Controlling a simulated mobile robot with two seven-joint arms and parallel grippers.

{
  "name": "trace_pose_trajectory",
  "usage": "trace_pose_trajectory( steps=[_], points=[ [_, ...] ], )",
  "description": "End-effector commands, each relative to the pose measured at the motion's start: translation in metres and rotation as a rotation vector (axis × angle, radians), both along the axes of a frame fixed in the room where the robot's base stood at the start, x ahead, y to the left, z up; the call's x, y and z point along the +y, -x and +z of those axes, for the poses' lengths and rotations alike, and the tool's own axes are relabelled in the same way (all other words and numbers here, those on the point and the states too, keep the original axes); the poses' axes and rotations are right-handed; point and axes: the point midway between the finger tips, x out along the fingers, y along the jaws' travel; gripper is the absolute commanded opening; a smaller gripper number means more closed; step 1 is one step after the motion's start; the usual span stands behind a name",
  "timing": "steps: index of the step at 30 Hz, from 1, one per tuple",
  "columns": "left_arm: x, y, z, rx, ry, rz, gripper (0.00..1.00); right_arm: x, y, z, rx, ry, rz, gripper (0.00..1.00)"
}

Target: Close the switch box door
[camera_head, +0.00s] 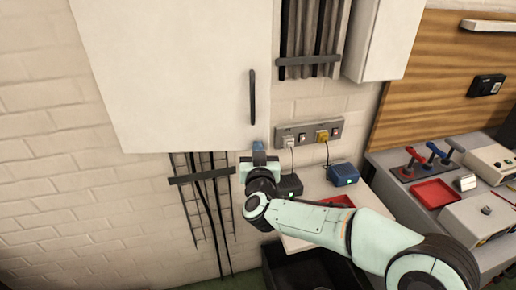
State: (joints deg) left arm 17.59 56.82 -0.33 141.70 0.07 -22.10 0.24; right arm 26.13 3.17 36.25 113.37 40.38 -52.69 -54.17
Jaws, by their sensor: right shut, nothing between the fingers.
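The switch box door (180,75) is a large white panel at the upper left, with a black vertical handle (252,97) near its right edge. My right gripper (259,148) is shut and empty. It shows just below the door's lower right corner, under the handle; whether it touches the door cannot be told. The inside of the box is not visible. My left gripper is not in view.
A socket strip (308,133) with plugs is on the wall to the right of the gripper. Cables and racks (203,195) run down the wall below the door. A workbench (395,168) with red trays and tools stands at right.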

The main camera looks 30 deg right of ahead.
Motion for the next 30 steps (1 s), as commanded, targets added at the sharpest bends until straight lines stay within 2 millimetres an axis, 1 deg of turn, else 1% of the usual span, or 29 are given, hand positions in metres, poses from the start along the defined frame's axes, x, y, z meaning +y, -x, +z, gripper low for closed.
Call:
trace_pose_trajectory(
  steps=[7, 9, 11, 14, 18, 21, 25, 30],
  points=[
    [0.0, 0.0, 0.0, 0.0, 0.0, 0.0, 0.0, 0.0, 0.0, -0.001, 0.0, 0.0, 0.001, 0.0],
    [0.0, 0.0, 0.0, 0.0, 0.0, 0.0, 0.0, -0.001, -0.003, 0.0, -0.002, -0.001, 0.008, 0.0],
    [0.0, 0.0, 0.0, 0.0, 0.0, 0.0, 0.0, -0.005, -0.01, 0.0, -0.004, -0.004, 0.025, 0.0],
    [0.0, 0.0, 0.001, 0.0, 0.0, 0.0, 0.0, -0.015, -0.029, 0.0, -0.005, -0.004, 0.078, 0.0],
    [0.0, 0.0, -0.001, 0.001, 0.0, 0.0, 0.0, -0.027, -0.059, 0.0, -0.006, -0.005, 0.168, 0.0],
    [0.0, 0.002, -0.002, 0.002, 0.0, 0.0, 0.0, -0.033, -0.075, 0.0, -0.006, -0.004, 0.212, 0.0],
    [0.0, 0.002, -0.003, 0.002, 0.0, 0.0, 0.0, -0.037, -0.086, -0.001, -0.002, -0.001, 0.244, 0.0],
    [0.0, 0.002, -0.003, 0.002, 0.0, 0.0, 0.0, -0.039, -0.088, 0.001, -0.001, 0.004, 0.252, 0.0]
  ],
)
